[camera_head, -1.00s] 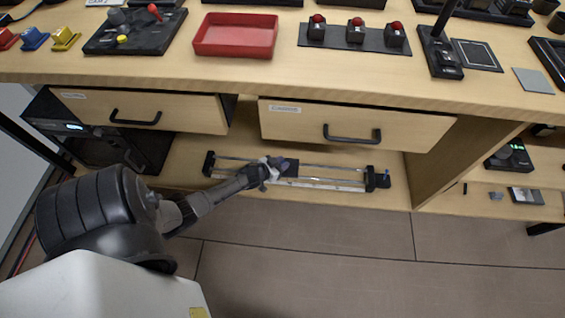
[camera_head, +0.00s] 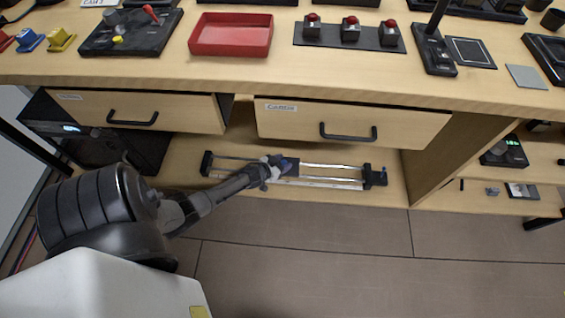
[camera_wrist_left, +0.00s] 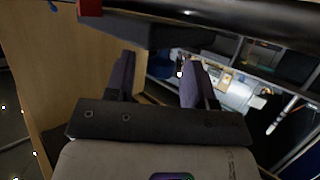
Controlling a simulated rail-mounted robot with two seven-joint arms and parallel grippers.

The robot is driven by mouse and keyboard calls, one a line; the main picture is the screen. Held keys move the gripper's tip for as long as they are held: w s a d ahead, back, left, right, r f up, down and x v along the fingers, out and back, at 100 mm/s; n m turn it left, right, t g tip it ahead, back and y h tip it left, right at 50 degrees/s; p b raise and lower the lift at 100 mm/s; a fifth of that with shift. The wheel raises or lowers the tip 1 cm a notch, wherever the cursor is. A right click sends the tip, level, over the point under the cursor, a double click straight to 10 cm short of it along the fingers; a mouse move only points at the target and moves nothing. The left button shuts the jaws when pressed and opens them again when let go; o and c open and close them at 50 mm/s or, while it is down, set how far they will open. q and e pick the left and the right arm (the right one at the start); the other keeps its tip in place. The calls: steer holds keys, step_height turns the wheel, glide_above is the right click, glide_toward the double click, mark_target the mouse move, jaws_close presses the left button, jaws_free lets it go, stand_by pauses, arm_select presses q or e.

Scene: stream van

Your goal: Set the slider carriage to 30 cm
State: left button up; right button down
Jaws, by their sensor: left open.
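The slider lies on the low shelf under the drawers, with two bright rails (camera_head: 330,166) between dark end blocks. A pale scale strip runs along its front. My left gripper (camera_head: 275,168) is over the rails, left of their middle. A small dark carriage (camera_head: 291,163) shows just beyond its fingertips, partly hidden by them. In the left wrist view, the two fingers of my left gripper (camera_wrist_left: 160,80) stand apart, open. I cannot tell whether they touch the carriage, and the scale marks are too small to read. My right gripper is not in view.
Two drawers (camera_head: 350,124) hang above the slider, the right one sticking out a little. A dark device (camera_head: 115,150) stands at the shelf's left. The tabletop above holds a red tray (camera_head: 232,50) and a panel with red buttons (camera_head: 350,36). The floor in front is clear.

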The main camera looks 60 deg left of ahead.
arm_select(q)
steer(key=shift+s+d+r+p, duration=0.1)
steer(key=shift+s+r+p, duration=0.2)
steer(key=shift+s+p, duration=0.1)
steer(key=p+v, duration=0.7)
steer(key=v, duration=0.6)
steer(key=shift+f, duration=0.2)
